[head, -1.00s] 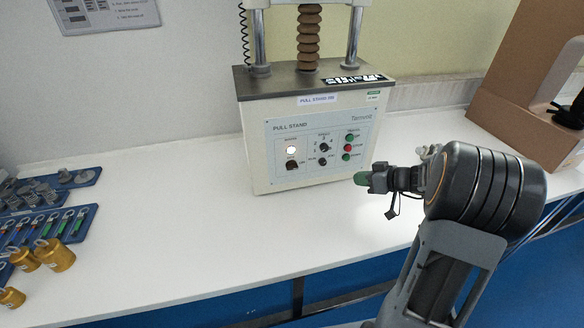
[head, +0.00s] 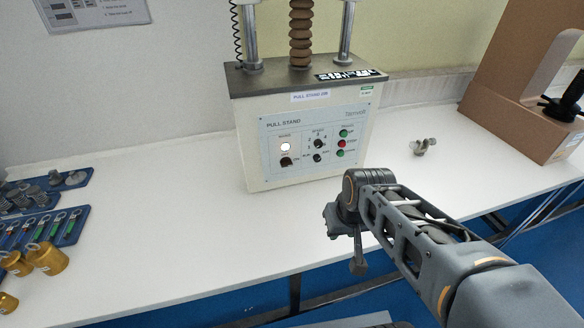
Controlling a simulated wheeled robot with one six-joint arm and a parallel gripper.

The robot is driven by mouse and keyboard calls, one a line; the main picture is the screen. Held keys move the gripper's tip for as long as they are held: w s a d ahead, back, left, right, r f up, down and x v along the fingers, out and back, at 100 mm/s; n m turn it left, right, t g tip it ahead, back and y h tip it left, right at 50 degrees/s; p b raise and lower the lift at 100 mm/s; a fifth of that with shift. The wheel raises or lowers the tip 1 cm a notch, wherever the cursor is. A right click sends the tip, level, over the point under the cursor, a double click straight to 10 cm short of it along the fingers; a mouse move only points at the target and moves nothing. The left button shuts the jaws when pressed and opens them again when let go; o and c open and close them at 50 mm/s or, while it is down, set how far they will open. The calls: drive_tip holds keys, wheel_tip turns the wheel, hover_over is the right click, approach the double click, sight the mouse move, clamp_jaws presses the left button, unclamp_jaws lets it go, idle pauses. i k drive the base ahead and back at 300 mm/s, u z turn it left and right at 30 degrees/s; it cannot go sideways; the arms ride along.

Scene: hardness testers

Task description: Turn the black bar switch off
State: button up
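The pull stand (head: 310,110) stands on the white bench, its control panel facing me. The black bar switch (head: 287,162) is at the panel's lower left, below a lit white lamp (head: 285,146). Its exact bar angle is too small to tell. My gripper (head: 333,222) is in front of the stand, lower and to the right of the switch, apart from the panel. My wrist partly hides it, and its fingers cannot be made out clearly.
Two more black knobs (head: 319,144) and red and green buttons (head: 341,144) sit on the panel's right. A small metal fitting (head: 423,147) and a cardboard box (head: 500,110) are at right. Brass weights (head: 45,258) and blue trays (head: 70,245) are at left. The bench between is clear.

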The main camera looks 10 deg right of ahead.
sight(286, 162)
drive_tip(key=z, duration=1.8)
drive_tip(key=k, duration=0.9)
drive_tip(key=u, duration=1.85)
